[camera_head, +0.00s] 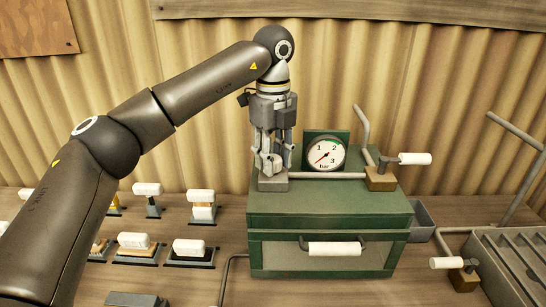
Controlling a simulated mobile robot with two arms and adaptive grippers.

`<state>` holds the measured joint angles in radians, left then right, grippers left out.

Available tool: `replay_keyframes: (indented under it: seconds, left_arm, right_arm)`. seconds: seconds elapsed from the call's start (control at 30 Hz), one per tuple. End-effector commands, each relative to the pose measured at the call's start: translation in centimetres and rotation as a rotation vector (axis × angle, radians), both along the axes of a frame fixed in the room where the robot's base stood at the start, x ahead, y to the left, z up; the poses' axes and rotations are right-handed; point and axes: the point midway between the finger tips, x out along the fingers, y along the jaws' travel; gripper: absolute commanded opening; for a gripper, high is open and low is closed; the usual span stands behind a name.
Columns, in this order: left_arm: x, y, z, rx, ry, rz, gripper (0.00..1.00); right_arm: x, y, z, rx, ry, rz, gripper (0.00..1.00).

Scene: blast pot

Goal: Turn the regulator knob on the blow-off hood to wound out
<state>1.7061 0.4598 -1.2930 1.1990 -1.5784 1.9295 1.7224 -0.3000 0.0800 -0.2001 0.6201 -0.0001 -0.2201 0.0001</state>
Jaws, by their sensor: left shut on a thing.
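The blow-off hood is a green box (330,207) on the bench, with a white-handled drawer or door in its front. On its top left stands a grey regulator block (272,184). My left gripper (269,164) points straight down over this block. Its fingers are shut on a small grey part on top, which looks like the regulator knob; the fingers hide most of it, so its turn cannot be read. My right gripper is not in view.
A pipe runs right from the block to a brass valve with a white lever (414,159). A second white-handled valve (447,263) sits beside a slatted grey tray (510,262) at the right. Several white-topped tools (202,206) stand at the left. A corrugated wall closes the back.

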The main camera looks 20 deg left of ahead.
Motion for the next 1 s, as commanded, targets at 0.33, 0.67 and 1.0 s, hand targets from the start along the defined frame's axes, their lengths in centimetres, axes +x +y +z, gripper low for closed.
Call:
replay_keyframes:
  seconds: [0.33, 0.67, 1.0]
  left_arm:
    - [0.0, 0.0, 0.0, -0.001, 0.000, 0.002, 0.44]
    - [0.0, 0.0, 0.0, -0.001, -0.001, 0.001, 0.54]
    - [0.1, -0.1, 3.6, -0.002, -0.005, 0.002, 0.54]
  right_arm:
    - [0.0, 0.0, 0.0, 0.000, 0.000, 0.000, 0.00]
    - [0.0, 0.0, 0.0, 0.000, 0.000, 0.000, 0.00]
    - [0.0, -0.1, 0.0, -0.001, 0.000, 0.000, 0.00]
